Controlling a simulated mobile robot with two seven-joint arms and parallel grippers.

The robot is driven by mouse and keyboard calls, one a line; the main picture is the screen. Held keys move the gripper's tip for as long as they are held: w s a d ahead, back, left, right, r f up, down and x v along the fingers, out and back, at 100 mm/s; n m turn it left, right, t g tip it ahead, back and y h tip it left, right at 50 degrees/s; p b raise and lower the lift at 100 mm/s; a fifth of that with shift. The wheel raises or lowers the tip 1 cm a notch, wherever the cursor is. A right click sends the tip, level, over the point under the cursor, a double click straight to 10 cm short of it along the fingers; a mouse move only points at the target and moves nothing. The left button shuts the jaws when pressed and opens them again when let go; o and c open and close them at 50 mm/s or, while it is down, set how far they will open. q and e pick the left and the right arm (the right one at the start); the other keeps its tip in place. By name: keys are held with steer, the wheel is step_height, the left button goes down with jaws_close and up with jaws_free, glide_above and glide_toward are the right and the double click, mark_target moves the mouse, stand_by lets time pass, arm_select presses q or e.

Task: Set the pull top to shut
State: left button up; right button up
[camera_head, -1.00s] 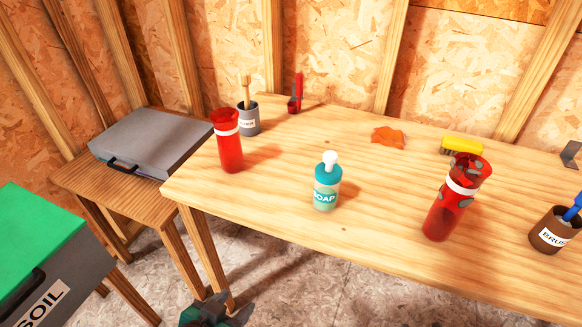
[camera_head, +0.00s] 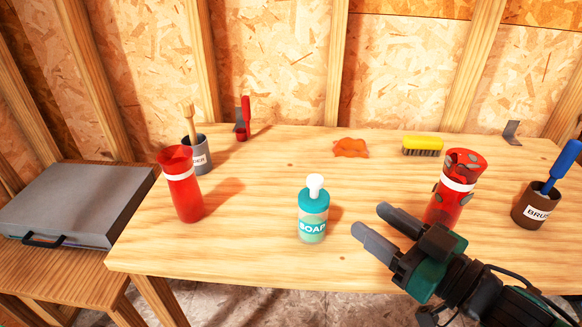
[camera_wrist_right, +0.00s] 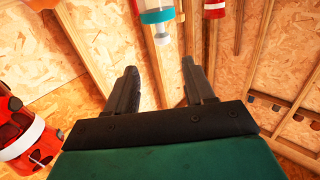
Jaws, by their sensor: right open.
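The soap bottle (camera_head: 312,226) stands upright mid-table, with a teal cap and a clear body labelled SOAP. Its white pull top (camera_head: 315,184) stands on the cap. The bottle also shows upside down at the top of the right wrist view (camera_wrist_right: 157,14), with its white top (camera_wrist_right: 162,38) pointing down. My right gripper (camera_head: 371,221) is open and empty, to the right of the bottle and apart from it. In the right wrist view its two fingers (camera_wrist_right: 160,88) are spread, with the pull top above the gap. My left gripper is not in view.
A red bottle (camera_head: 182,186) stands left; a spotted red bottle (camera_head: 457,185) stands close behind my right gripper. Further off are a brush cup (camera_head: 534,208), yellow brush (camera_head: 422,146), orange rag (camera_head: 350,148) and grey pot (camera_head: 198,158). The table front left is clear.

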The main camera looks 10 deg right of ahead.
mark_target(321, 185)
steer(key=shift+a+r+x, duration=0.1)
steer(key=shift+x, duration=3.3)
steer(key=shift+a+r+x, duration=0.1)
steer(key=shift+x, duration=3.3)
steer(key=shift+s, duration=0.1)
jaws_close()
